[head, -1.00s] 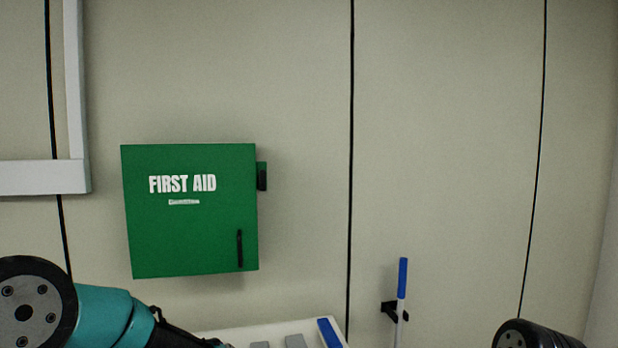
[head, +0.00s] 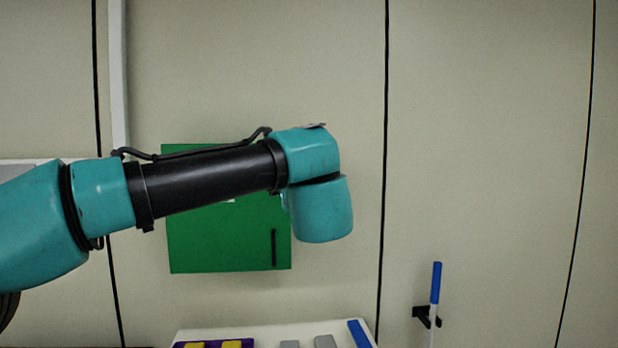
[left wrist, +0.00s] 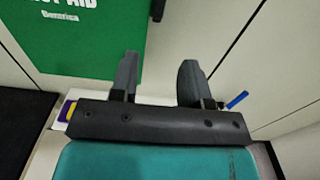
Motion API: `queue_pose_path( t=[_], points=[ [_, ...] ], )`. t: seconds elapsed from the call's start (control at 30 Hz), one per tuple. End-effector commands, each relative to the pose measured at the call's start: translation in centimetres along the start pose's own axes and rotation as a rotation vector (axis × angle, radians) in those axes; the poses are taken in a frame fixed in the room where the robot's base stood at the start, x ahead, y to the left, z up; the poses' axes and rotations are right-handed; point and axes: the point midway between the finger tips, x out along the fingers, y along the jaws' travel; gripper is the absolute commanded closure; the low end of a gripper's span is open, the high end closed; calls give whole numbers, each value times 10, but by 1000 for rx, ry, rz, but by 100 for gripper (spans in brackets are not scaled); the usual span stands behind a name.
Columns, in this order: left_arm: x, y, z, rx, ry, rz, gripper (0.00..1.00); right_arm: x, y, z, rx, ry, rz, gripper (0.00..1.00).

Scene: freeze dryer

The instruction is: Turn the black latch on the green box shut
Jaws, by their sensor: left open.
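The green box (head: 215,245) hangs on the wall; my left arm covers its upper part and right edge in the head view. A slim black handle (head: 274,247) shows low on its door. The box (left wrist: 85,40) fills the upper left of the left wrist view. The black latch (left wrist: 157,10) shows just off its right edge at the top of that view; it is hidden in the head view. My left gripper (left wrist: 158,60) is open and empty, its fingers apart below the latch in the picture, not visibly touching it. My right gripper is not in view.
A white surface (head: 270,334) with grey, blue, yellow and purple items lies below the box. A blue-topped stick (head: 436,283) sits in a black wall holder (head: 420,313) at lower right. The wall right of my left arm is otherwise clear.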

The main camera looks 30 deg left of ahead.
Motion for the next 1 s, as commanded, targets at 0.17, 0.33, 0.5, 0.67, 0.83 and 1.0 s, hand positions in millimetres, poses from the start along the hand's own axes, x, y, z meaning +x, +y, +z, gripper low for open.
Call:
queue_pose_path(
  t=[0.17,0.33,0.5,0.67,0.83,1.0],
  points=[
    [1,0,0,4,0,-1,57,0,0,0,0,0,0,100],
    [10,-1,-1,5,0,1,57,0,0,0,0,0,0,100],
    [31,0,-1,6,0,3,57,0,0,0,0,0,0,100],
    [58,0,-2,6,0,3,57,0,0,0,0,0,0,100],
    [87,0,-1,6,0,2,57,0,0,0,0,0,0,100],
    [116,-1,-2,8,0,1,57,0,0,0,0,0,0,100]
  ],
)
